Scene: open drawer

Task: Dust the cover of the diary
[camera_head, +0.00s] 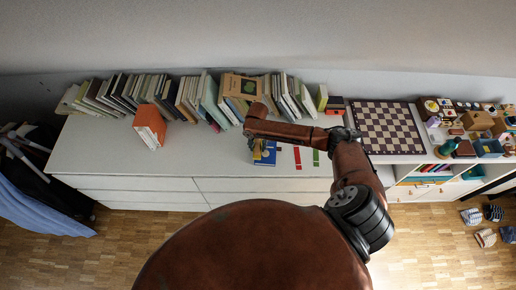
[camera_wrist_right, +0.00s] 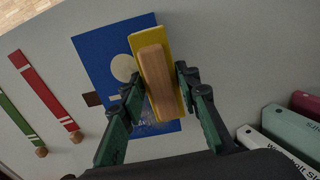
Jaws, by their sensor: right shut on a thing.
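The diary is a blue book (camera_wrist_right: 95,48) with a pale round emblem on its cover, lying flat on the white cabinet top. It also shows in the head view (camera_head: 267,159), partly hidden by my right arm. Greyish speckles show on the cover near its lower edge in the wrist view. My right gripper (camera_wrist_right: 157,88) is shut on a yellow duster (camera_wrist_right: 169,52) with a wooden handle. The duster is over the cover; I cannot tell whether it touches. My right gripper also shows small in the head view (camera_head: 260,148). My left gripper is not in view.
A red strip (camera_wrist_right: 45,92) and a green strip (camera_wrist_right: 17,118) lie beside the diary. A row of books (camera_head: 180,95) stands along the wall. An orange book (camera_head: 150,125) stands on the left. A chessboard (camera_head: 388,128) lies right. The cabinet top (camera_head: 95,150) is clear at front left.

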